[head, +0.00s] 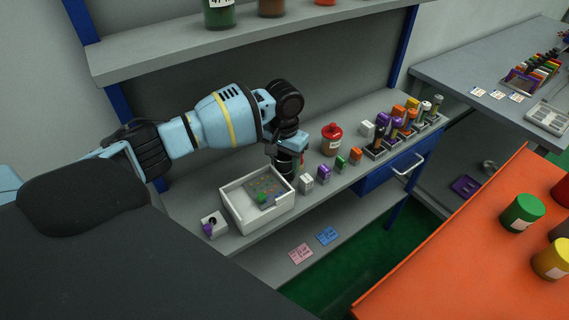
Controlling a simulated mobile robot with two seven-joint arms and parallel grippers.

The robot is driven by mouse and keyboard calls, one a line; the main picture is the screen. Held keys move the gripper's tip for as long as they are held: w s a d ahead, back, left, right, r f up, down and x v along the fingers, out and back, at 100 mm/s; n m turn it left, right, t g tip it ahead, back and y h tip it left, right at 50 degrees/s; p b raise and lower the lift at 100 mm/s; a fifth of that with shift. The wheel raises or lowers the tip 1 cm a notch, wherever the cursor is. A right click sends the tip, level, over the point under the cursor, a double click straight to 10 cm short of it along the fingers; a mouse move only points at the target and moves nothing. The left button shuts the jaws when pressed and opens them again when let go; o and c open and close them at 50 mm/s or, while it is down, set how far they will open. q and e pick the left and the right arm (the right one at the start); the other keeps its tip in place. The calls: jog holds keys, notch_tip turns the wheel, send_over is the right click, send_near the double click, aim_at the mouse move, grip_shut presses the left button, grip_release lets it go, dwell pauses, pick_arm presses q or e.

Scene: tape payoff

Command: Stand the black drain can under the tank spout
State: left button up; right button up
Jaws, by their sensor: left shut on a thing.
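My left gripper (287,152) reaches down over the grey bench, just behind the right end of a white tray. It is shut on a small black cylinder (284,167) that looks like the black drain can. The fingers and wrist hide much of it, and the tray's back corner is close to its lower end. I cannot tell whether it touches the bench. No tank spout can be made out in this view. My right gripper is not in view.
The white tray (232,211) holds a grey panel with a green knob. Several small coloured blocks and a red-lidded jar (331,140) stand to the right. A shelf (160,61) hangs above. An orange table (440,262) with jars is at the right.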

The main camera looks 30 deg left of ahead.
pick_arm(q)
jog(key=shift+a+f, duration=0.15)
jog(key=shift+f, duration=0.6)
jog(key=shift+f, duration=0.1)
jog(key=o, duration=1)
jog(key=shift+c, duration=0.2)
jog(key=shift+o, duration=0.4)
notch_tip(320, 180, up, 8)
jog(key=shift+f+p, duration=0.15)
jog(key=shift+p, duration=0.25)
